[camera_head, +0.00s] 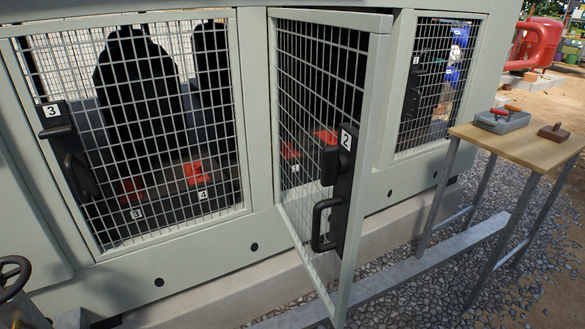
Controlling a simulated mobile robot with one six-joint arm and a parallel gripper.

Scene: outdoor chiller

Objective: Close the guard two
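Guard two (372,100) is a mesh door in a pale grey-green frame, marked with a "2" label (346,140). It stands partly open, hinged at its left and swung out toward me, with its free edge away from the cabinet frame. Its black latch plate and handle (327,222) are on the free edge. A gap shows between that edge and the opening's right post (397,60). My gripper is not in view.
Guard three (53,112), at left, looks shut. Another mesh guard (430,80) at right also looks shut. A wooden-topped table (530,150) with a grey tray (500,121) stands at right, near the door. A low beam (425,262) runs along the gravel. A dark handwheel (14,275) is at lower left.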

